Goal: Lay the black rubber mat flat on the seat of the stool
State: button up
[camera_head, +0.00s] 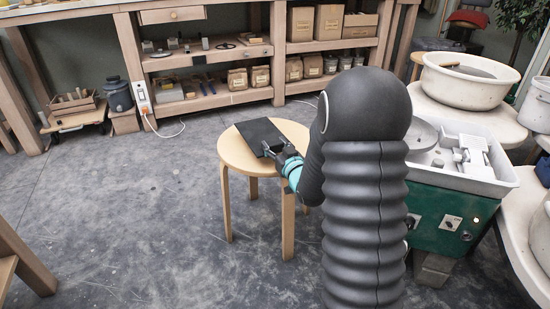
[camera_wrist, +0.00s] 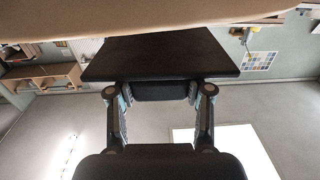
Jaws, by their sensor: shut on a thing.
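The black rubber mat (camera_head: 260,134) is a thin dark rectangle over the seat of the round light-wood stool (camera_head: 237,153) in the head view. My gripper (camera_head: 278,154) is shut on the mat's near edge. In the wrist view, which looks upside down, the mat (camera_wrist: 160,58) extends from between the fingers of my gripper (camera_wrist: 158,92). The pale stool seat (camera_wrist: 100,17) fills the top of that view, beyond the mat. The mat looks flat and unfolded. I cannot tell whether it touches the seat or hovers just above it.
A wooden shelf unit (camera_head: 222,98) with bags and tools stands behind the stool. A green pottery wheel (camera_head: 437,215) with a white tray stands to the right, with a white basin (camera_head: 462,94) behind it. The floor left of the stool is clear.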

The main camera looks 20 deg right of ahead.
jog(key=shift+f+b, duration=0.3)
jog(key=shift+f, duration=1.65)
jog(key=shift+f, duration=0.1)
jog(key=o, duration=1.2)
jog(key=shift+o, duration=0.2)
